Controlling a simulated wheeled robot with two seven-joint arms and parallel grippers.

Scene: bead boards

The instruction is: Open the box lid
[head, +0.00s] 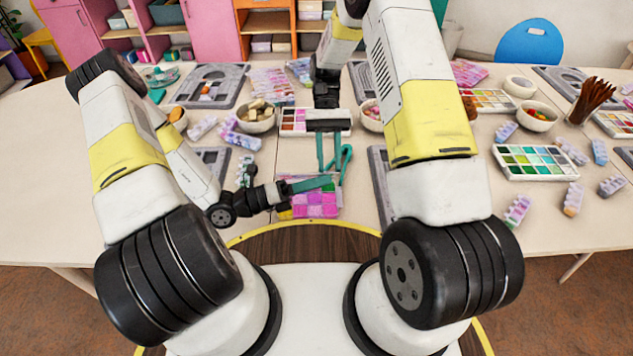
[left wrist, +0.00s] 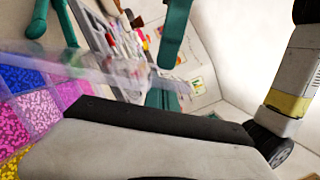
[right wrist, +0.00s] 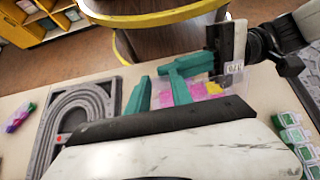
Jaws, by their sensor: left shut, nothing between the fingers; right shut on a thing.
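The bead box (head: 314,207) lies on the table in front of me, with pink and purple compartments. It shows in the left wrist view (left wrist: 35,108), with blue, pink and yellow beads, and in the right wrist view (right wrist: 205,90). A clear, blurred strip, apparently the lid (left wrist: 95,67), crosses above the beads in the left wrist view; how far it is raised I cannot tell. My left gripper (head: 328,182) is shut and empty, reaching from the left over the box's far edge. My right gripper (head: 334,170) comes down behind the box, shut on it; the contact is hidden.
A green palette (head: 535,161) lies to the right. The far left of the table is clear.

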